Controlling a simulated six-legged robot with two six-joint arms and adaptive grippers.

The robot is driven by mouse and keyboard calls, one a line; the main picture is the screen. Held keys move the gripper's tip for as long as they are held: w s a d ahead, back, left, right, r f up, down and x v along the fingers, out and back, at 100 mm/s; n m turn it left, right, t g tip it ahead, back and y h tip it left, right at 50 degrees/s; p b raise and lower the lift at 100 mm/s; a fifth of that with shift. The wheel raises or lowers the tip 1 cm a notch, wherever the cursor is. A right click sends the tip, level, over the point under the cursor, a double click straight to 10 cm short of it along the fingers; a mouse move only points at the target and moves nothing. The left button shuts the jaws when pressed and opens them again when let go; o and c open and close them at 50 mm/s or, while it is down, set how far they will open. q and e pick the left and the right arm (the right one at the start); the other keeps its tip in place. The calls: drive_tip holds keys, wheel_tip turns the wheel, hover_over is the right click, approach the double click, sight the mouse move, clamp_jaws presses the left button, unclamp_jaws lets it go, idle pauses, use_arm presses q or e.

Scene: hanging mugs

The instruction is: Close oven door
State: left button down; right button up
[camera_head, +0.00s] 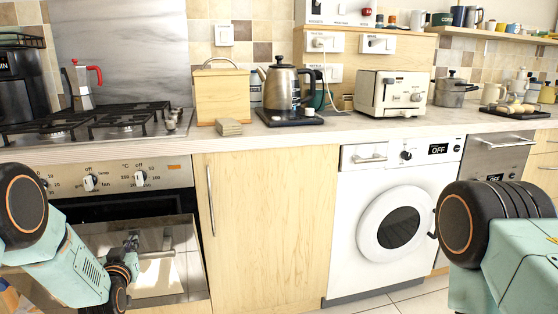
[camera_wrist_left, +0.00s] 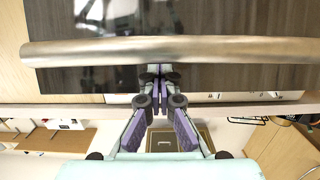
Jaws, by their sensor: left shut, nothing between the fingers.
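The oven (camera_head: 110,178) is at the left under the hob, with its knob panel on top. Its door (camera_head: 185,262) is partly open: it tilts outward, and a dark gap shows between it and the panel. My left gripper (camera_head: 133,241) is in front of the door, near its upper part. In the left wrist view, the silver bar handle (camera_wrist_left: 230,50) runs across the picture over dark glass. The shut, empty fingers (camera_wrist_left: 160,72) point at the handle's lower edge; I cannot tell whether they touch it. My right gripper is out of view.
A wooden cabinet (camera_head: 265,235) and a white washing machine (camera_head: 350,195) stand to the right of the oven. My right arm is at the far right.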

use_arm(q)
drive_tip(key=shift+s+d+r+p, duration=0.1)
drive_tip(key=shift+s+r+p, duration=0.3)
drive_tip(key=shift+p, duration=0.35)
drive_tip(key=p+v, duration=0.1)
drive_tip(key=v, duration=0.1)
drive_tip(key=p+v, duration=0.2)
drive_tip(key=v, duration=0.1)
drive_tip(key=shift+s+f+p, duration=0.2)
drive_tip(key=shift+s+p, duration=0.15)
drive_tip(key=shift+s+d, duration=0.1)
drive_tip(key=v, duration=1.1)
drive_tip(key=shift+s, duration=0.35)
